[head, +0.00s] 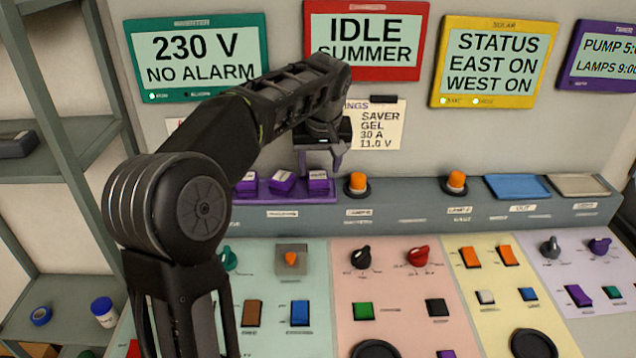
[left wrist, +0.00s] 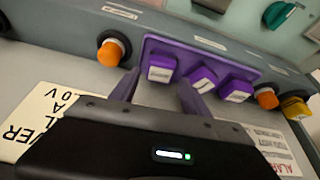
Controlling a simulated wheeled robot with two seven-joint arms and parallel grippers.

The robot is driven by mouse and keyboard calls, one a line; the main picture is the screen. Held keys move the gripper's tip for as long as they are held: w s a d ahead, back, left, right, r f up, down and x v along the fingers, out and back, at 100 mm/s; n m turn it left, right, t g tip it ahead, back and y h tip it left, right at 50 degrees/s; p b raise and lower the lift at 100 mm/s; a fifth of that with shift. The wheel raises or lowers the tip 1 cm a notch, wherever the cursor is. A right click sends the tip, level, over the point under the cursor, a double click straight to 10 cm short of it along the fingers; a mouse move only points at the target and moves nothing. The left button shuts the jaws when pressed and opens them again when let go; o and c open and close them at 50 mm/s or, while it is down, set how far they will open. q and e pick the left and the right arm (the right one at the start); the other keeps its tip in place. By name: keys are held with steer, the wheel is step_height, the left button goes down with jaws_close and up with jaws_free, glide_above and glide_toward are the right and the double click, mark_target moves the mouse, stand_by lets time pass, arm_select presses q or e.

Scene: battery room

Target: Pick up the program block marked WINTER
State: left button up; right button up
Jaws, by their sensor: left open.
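Three purple blocks with white labels sit in a purple rack (head: 300,199) on the grey ledge. In the head view they are the left block (head: 247,182), the middle block (head: 282,181) and the right block (head: 318,182). The labels are too small to read, so I cannot tell which is WINTER. My left gripper (head: 321,160) is open and empty, just above the right block. In the left wrist view the left gripper's fingers (left wrist: 158,92) point toward that same block (left wrist: 161,68), which shows between them. The rack also shows there (left wrist: 205,59).
Orange buttons (head: 357,183) and (head: 456,182) stand on the ledge to the right, then a blue tray (head: 517,186). Below is a panel of knobs and switches. Screens hang behind; the red one (head: 366,72) reads IDLE SUMMER. A paper note (head: 385,125) is partly hidden.

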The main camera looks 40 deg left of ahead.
mark_target(318, 177)
arm_select(q)
steer(key=p+x, duration=0.1)
steer(key=x, duration=0.4)
steer(key=shift+f, duration=0.2)
steer(key=shift+c, duration=0.3)
steer(key=c, duration=1.1)
steer(key=shift+r, duration=0.1)
step_height(318, 177, up, 10)
steer(key=shift+f, duration=0.1)
stand_by(0.7)
